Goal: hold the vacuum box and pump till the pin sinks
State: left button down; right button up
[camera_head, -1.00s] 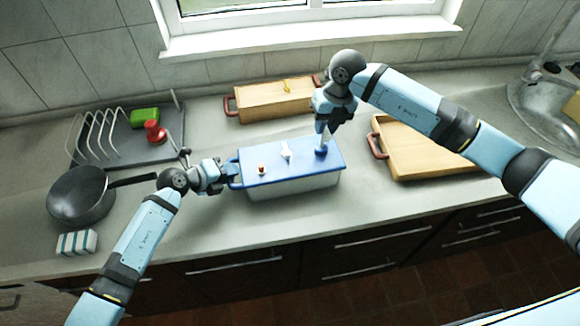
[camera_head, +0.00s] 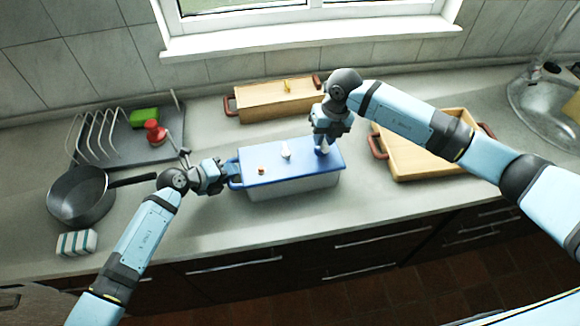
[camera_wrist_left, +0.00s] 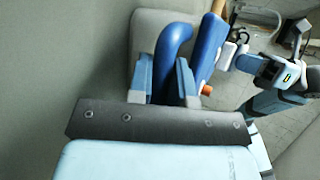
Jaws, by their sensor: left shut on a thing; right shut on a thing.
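The vacuum box (camera_head: 290,184) stands on the counter, a pale box with a blue lid (camera_head: 300,160). My left gripper (camera_head: 232,176) is shut on the blue handle at its left end; the left wrist view shows the handle (camera_wrist_left: 173,48) between the fingers. The small orange pin (camera_head: 262,170) shows low on the lid's left part; it also appears in the left wrist view (camera_wrist_left: 206,89). A white knob (camera_head: 286,152) stands mid-lid. My right gripper (camera_head: 323,143) is shut on the pump at the lid's right end, close above the lid. The gripper hides most of the pump.
A wooden box (camera_head: 275,102) stands behind, and an open wooden tray (camera_head: 430,172) lies to the right. At left are a black pan (camera_head: 80,195), a dish rack (camera_head: 95,140) with green and red things, and a sponge (camera_head: 77,242). Counter in front is clear.

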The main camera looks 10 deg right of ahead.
jog(key=shift+d, duration=0.1)
dwell(0.4)
jog(key=shift+r, duration=2.3)
jog(key=shift+f, duration=2.4)
jog(key=o, duration=1.7)
jog(key=shift+o, duration=0.2)
jog(key=shift+r, duration=0.15)
